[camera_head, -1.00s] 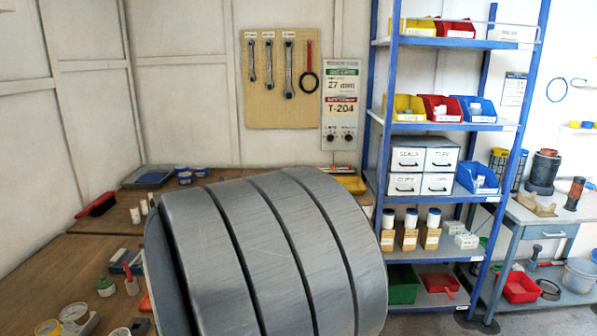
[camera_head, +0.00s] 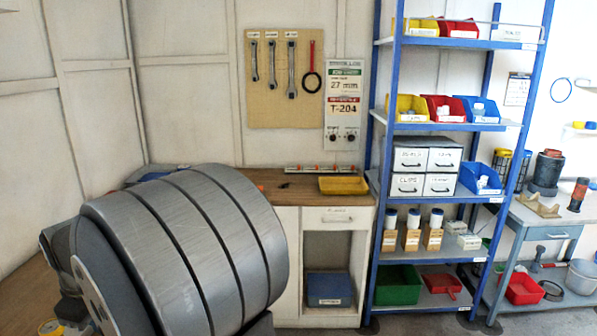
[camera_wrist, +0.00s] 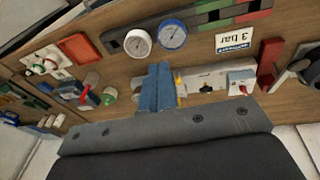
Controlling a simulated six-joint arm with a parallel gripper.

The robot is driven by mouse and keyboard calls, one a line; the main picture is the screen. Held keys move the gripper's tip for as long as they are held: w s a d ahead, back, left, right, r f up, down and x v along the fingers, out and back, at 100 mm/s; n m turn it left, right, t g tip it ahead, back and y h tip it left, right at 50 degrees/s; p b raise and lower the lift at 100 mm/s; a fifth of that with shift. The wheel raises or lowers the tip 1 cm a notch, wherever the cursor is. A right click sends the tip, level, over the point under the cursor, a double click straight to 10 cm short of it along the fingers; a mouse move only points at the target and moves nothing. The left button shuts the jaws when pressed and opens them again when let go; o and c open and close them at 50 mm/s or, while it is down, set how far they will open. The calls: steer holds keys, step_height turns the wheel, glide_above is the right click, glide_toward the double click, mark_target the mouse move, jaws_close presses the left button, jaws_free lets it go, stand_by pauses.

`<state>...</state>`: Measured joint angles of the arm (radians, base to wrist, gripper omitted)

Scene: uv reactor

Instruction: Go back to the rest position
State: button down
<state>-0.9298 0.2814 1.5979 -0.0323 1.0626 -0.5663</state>
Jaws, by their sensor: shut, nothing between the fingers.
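In the wrist view my gripper (camera_wrist: 160,70) shows as two blue fingers pressed together side by side, with nothing between them. It hangs over a wooden bench (camera_wrist: 118,80) and touches nothing that I can make out. The head view does not show the fingers. There my own thick grey arm link fills the lower left and hides much of the bench behind it.
In the wrist view a white gauge (camera_wrist: 138,42) and a blue gauge (camera_wrist: 172,35) lie beyond the fingertips, near a "3 bar" label (camera_wrist: 235,38). In the head view a blue shelf rack (camera_head: 447,126) stands right of a cabinet with a yellow tray (camera_head: 343,185).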

steer(key=s+a+f+n, duration=0.1)
steer(key=s+a+n, duration=0.2)
steer(key=s+a, duration=0.2)
steer(key=s, duration=0.3)
steer(key=shift+a+f+g, duration=0.15)
steer(key=shift+f+g, duration=0.1)
steer(key=shift+g, duration=0.15)
